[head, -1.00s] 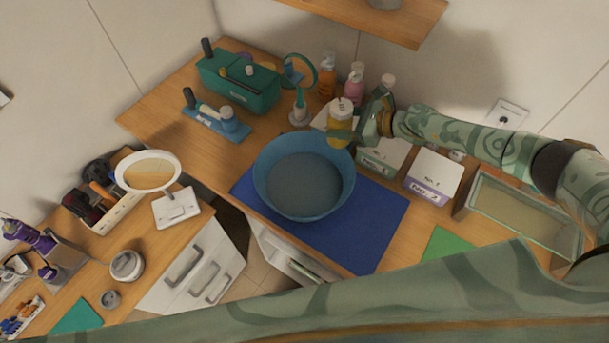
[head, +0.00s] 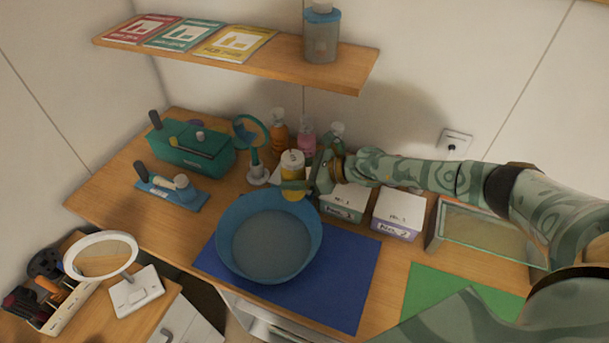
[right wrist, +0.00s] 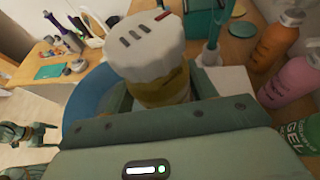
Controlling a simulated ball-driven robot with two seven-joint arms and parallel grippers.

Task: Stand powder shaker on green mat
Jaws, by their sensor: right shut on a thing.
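The powder shaker (head: 292,162), yellow with a pale lid, is upright between the fingers of my right gripper (head: 297,187). The gripper is shut on it, behind the rim of the blue bowl. In the right wrist view the shaker (right wrist: 147,60) shows its white slotted lid and yellowish body between the jaws. I cannot tell if its base touches anything. The green mat (head: 450,293) lies flat at the right front of the counter, partly hidden by my arm.
The blue bowl (head: 235,215) stands on a blue mat (head: 352,285) between shaker and front edge. Two boxes (head: 398,212) and a glass tray (head: 437,235) stand to the right. Bottles (head: 279,132) stand behind the shaker. A shelf (head: 345,75) hangs above.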

